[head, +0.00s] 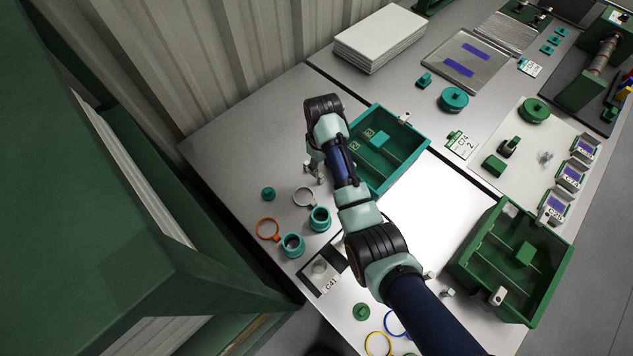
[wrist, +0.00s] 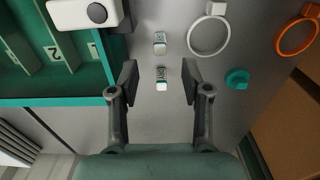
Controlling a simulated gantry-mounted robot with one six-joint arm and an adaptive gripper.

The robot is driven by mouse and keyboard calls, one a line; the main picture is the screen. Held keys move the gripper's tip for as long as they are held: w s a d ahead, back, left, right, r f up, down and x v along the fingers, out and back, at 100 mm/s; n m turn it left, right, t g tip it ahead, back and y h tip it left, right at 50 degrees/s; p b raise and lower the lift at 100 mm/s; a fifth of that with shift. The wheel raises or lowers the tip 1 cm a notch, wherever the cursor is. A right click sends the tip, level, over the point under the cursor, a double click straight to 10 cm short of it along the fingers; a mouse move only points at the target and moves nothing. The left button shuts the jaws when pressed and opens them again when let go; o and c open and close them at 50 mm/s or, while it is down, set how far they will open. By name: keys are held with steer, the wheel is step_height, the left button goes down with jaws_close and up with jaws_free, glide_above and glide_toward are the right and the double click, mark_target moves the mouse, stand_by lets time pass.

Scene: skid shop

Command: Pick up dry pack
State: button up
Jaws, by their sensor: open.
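Two small grey-white pieces with dark markings stand one beyond the other in the wrist view. The nearer piece (wrist: 161,79) is between the fingers of my gripper (wrist: 160,83), with a gap on both sides. The farther piece (wrist: 159,43) is just beyond the fingertips. Their markings are too small to read, so I cannot tell which is the dry pack. My gripper is open and empty. In the head view my wrist and forearm partly hide this spot, left of the teal compartment box (head: 417,146).
A grey ring (wrist: 208,36), an orange ring (wrist: 297,36) and a teal knobbed cap (wrist: 237,78) lie to the right in the wrist view. A white block with a black knob (wrist: 86,14) is at the box's edge. Two teal jars (head: 319,219) stand on the bench.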

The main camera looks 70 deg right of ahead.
mark_target(321, 175)
steer(key=shift+s+f, duration=0.1)
steer(key=shift+f, duration=0.2)
step_height(321, 175, down, 7)
steer(key=b, duration=0.3)
steer(key=shift+f, duration=0.2)
steer(key=shift+w+r, duration=0.1)
steer(key=shift+w, duration=0.1)
jaws_close()
